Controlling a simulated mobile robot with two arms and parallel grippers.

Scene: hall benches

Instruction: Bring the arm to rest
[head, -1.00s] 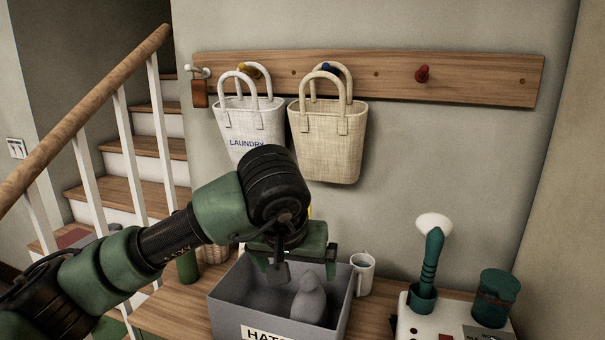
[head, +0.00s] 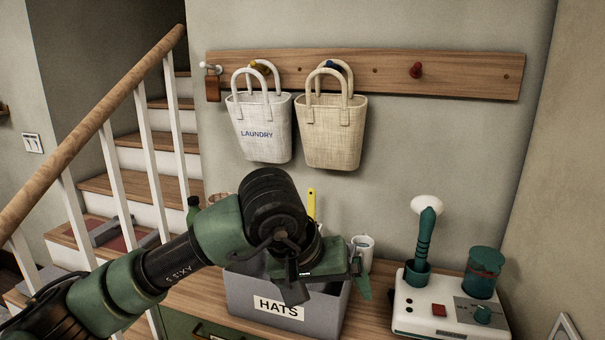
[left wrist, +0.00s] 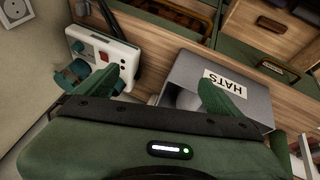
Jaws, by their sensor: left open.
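My left arm comes in from the left in the head view. Its left gripper (head: 325,290) is in front of and over the right part of the grey bin labelled HATS (head: 245,295). The jaws are apart with nothing between them. In the left wrist view the two green fingers of the left gripper (left wrist: 165,90) are spread wide, one over the bin (left wrist: 255,103) and one near the white device (left wrist: 125,55). My arm and gripper hide most of the bin's inside in the head view. My right gripper is not in view.
A white bag marked LAUNDRY (head: 262,145) and a beige bag (head: 330,140) hang from the peg rail (head: 450,75). A mug (head: 362,250) stands behind the gripper. A white device (head: 430,305) with a green-handled brush (head: 428,235) and a jar (head: 483,272) stands at right. Stairs rise at left.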

